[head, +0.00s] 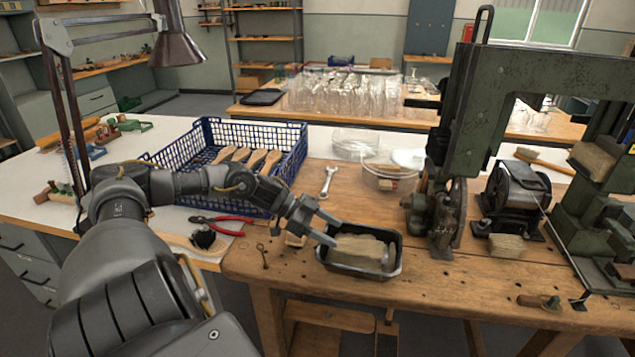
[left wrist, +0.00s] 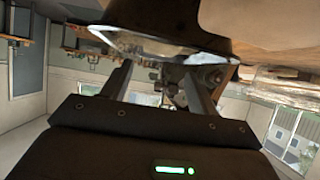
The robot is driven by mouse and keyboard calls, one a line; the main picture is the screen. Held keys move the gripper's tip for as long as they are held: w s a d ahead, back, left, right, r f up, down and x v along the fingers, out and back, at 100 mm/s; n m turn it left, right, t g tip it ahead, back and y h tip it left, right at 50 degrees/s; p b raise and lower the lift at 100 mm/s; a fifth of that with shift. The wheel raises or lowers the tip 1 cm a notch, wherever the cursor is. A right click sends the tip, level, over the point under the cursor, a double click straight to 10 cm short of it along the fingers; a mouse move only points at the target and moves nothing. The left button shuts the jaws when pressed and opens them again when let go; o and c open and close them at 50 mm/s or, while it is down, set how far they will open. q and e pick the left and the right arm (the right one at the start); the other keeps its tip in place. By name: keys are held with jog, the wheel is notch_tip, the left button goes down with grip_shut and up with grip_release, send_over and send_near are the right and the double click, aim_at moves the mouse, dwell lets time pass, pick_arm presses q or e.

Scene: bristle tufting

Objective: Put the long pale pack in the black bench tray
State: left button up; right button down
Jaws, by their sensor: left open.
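The black bench tray (head: 357,273) stands on the wooden bench in the middle of the head view. A long pale pack (head: 362,251) lies inside it, within its walls. My left gripper (head: 328,228) is at the tray's left rim, with its fingers apart and nothing visible between them. In the left wrist view the open fingers of my left gripper (left wrist: 158,85) point towards a dark, shiny-edged shape that appears to be the tray (left wrist: 185,22). Whether a finger touches the tray or pack I cannot tell. My right gripper is not in view.
A blue crate (head: 292,150) with wooden brush bodies stands at the left back. Red-handled pliers (head: 222,230) and a wrench (head: 328,180) lie nearby. A tall green machine (head: 455,130) stands to the right of the tray. The bench front right is mostly clear.

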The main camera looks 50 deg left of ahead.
pick_arm(q)
jog(key=shift+p+v, duration=0.4)
jog(key=shift+v, duration=0.65)
jog(key=shift+p+v, duration=0.65)
jog(key=shift+v, duration=0.25)
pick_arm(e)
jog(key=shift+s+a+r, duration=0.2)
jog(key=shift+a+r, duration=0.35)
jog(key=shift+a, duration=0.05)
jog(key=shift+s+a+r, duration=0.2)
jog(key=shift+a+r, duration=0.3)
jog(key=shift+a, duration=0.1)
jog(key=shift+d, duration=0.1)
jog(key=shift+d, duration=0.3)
